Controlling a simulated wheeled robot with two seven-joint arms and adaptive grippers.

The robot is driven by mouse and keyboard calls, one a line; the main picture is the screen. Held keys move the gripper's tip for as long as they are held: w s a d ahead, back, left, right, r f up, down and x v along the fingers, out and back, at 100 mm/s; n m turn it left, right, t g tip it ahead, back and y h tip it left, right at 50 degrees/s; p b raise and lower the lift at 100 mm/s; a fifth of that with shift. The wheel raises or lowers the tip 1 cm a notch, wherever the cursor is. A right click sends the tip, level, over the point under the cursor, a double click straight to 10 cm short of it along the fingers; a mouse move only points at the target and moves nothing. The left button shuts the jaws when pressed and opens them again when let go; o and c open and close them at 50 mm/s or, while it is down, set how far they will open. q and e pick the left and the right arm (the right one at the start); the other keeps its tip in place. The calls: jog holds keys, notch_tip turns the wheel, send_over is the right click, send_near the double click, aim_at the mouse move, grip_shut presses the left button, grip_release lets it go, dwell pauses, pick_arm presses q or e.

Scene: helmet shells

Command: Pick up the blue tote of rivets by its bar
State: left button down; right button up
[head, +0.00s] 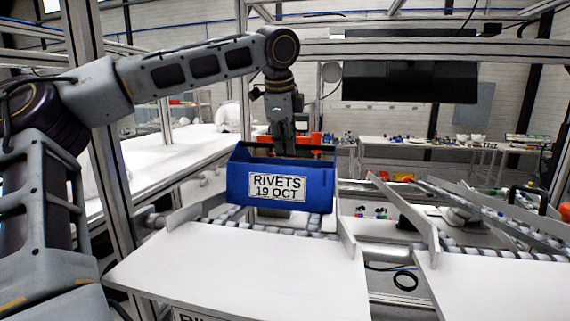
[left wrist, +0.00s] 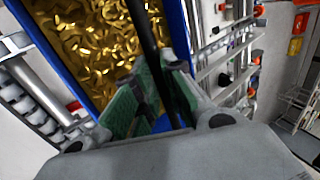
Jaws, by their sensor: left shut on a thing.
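The blue tote (head: 230,183) carries a white label reading "RIVETS 19 OCT". It hangs above the roller rack, slightly tilted, under my left gripper (head: 292,150). In the left wrist view the tote's blue wall (left wrist: 62,72) surrounds many gold rivets (left wrist: 95,40). The dark bar (left wrist: 146,40) crosses over the tote, and the green-padded fingers of my left gripper (left wrist: 158,98) are shut on it. The fingertips are partly hidden behind the tote's front wall in the head view. My right gripper is not in view.
A white board (head: 240,265) lies in front below the tote, with rollers (head: 290,222) behind it. Metal rails (head: 403,215) slope on the right. An upright frame post (head: 100,130) stands left of the tote. A second white board (head: 490,290) is at the right front.

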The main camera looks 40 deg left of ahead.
pick_arm(q)
jog(key=shift+r, duration=0.15)
notch_tip(320, 180, up, 10)
dwell(0.7)
dwell(0.6)
